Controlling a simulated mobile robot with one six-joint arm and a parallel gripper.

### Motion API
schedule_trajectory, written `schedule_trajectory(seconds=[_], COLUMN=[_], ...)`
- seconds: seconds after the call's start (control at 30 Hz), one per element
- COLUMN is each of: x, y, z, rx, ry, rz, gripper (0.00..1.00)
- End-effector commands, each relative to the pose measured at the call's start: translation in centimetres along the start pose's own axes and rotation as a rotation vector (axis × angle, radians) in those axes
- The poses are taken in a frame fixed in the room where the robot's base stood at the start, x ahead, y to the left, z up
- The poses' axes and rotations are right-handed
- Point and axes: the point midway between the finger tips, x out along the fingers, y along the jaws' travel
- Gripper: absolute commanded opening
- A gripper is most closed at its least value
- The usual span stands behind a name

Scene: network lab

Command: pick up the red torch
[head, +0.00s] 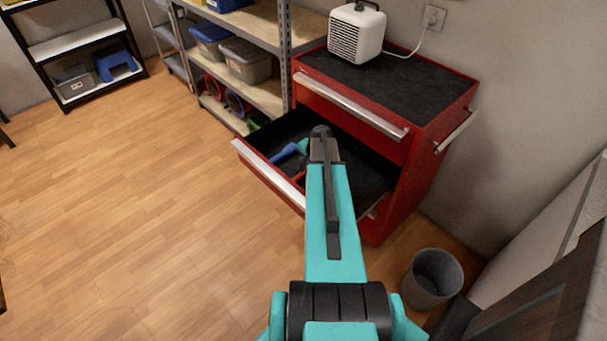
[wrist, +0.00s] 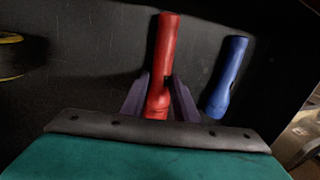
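The red torch (wrist: 164,55) lies on the dark drawer floor in the wrist view, its long axis running away from me. My gripper (wrist: 159,80) has its two dark fingers on either side of the torch's near part. The fingertips look very close to its sides; I cannot tell whether they touch it. In the head view my gripper (head: 322,150) reaches down into the open drawer and hides most of the torch. A small red part of it (head: 299,176) shows at the arm's left.
A blue torch (wrist: 227,76) lies just right of the red one. A yellow and black round item (wrist: 14,56) is at the left. The drawer front (head: 268,174) and the red cabinet (head: 420,150) bound the space. A bin (head: 432,278) stands at the right.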

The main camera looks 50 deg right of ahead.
Motion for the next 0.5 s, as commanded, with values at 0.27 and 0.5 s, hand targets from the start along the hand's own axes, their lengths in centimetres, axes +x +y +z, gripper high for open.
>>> schedule_trajectory(seconds=[0.27, 0.5], x=[-0.03, -0.06], y=[0.02, 0.00], z=[-0.04, -0.07], rx=[0.001, 0.001], ry=[0.000, 0.001], rz=[0.000, 0.000], gripper=[0.03, 0.00])
